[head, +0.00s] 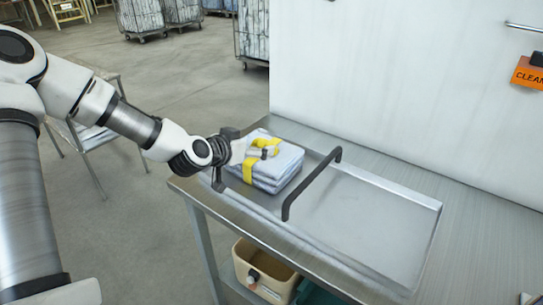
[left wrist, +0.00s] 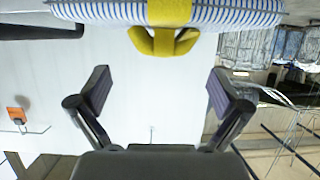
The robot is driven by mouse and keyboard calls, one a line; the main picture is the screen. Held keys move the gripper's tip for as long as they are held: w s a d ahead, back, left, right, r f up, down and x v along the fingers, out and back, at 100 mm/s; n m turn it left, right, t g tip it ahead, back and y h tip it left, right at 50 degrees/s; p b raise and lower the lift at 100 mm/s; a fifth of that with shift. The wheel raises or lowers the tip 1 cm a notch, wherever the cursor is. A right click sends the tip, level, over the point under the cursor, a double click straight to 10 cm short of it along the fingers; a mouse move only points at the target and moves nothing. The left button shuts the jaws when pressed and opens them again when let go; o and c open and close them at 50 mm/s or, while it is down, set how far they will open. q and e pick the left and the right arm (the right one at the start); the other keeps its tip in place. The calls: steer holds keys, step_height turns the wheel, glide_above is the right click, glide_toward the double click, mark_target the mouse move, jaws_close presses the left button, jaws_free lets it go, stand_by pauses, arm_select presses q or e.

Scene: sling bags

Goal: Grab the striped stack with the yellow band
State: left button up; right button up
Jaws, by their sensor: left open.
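A folded striped stack (head: 284,163) with a yellow band (head: 247,171) lies at the left end of a metal tray on the table. In the left wrist view the blue-and-white striped stack (left wrist: 228,14) and its yellow band with a bow (left wrist: 165,40) show at the top edge, beyond the fingertips. My right gripper is not in view.
The metal tray (head: 385,225) has a dark raised handle (head: 312,183) across it, right of the stack. A white wall stands behind the table. A beige bin (head: 262,272) is below. The tray's right part is empty.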

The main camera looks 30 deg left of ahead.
mark_target(260, 145)
arm_select(q)
steer(key=x, duration=0.3)
steer(key=f+x, duration=0.1)
steer(key=x, duration=0.2)
steer(key=shift+a+b, duration=0.15)
steer(key=shift+b, duration=0.25)
steer(key=shift+s, duration=0.15)
steer(key=shift+s+r, duration=0.1)
steer(key=shift+c, duration=1.3)
steer(key=c, duration=1.6)
